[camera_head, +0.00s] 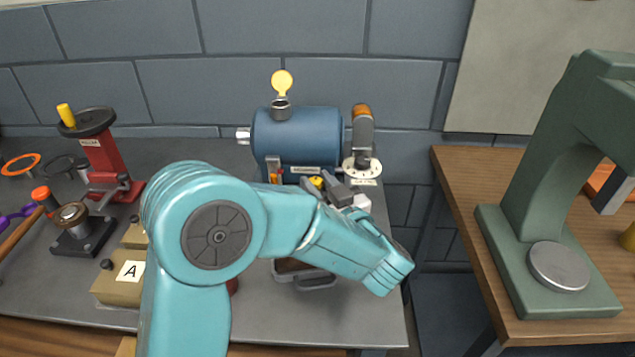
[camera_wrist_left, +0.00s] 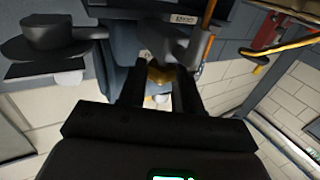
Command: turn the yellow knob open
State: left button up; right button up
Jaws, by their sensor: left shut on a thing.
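The yellow knob (camera_head: 316,182) sits low at the front of the blue tank (camera_head: 300,138), largely covered by my gripper in the head view. My left gripper (camera_head: 326,187) reaches it from the front, and its arm hides much of the bench before the tank. In the left wrist view the yellow knob (camera_wrist_left: 160,76) shows between the two dark fingers of my left gripper (camera_wrist_left: 158,88), which is shut on it. How far the knob is turned cannot be told. My right gripper is not in view.
An orange-topped lever (camera_head: 362,125) stands right of the tank, and a yellow disc (camera_head: 282,82) rises above it. A red stand with a black wheel (camera_head: 97,140) and a box marked A (camera_head: 122,283) are at left. A green press (camera_head: 540,200) stands on the wooden table at right.

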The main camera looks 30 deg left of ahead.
pick_arm(q)
jog(key=shift+w+r+n+g+y, duration=0.15)
jog(key=shift+n+g+y, duration=0.25)
jog(key=shift+n+g, duration=0.45)
jog(key=o, duration=0.7)
jog(key=shift+o, duration=0.2)
jog(key=v, duration=1.6)
jog(key=shift+b, duration=0.35)
jog(key=shift+d, duration=0.2)
